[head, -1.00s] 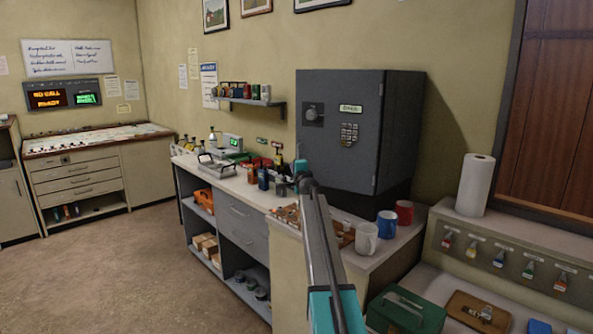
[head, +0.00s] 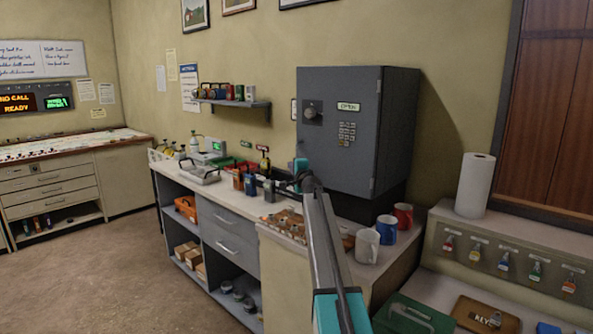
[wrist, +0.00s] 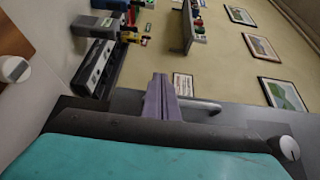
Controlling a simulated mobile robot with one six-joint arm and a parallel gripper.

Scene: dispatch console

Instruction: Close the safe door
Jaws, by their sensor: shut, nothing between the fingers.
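The dark grey safe (head: 397,140) stands on the end of the bench against the wall. Its door (head: 338,165) faces me, with a dial, a keypad and a small label that seems to read OPEN. The hinge side is on the right. The door looks nearly in line with the body; I cannot tell whether a gap remains at its left edge. My gripper (head: 300,164) is at the door's lower left edge in the head view. In the wrist view its purple fingers (wrist: 162,100) are together and empty, by a dark grey surface; contact is unclear.
A white mug (head: 367,246), a blue mug (head: 386,229) and a red mug (head: 403,215) stand in front of the safe. A paper roll (head: 475,185) is at right. Floor at left is clear.

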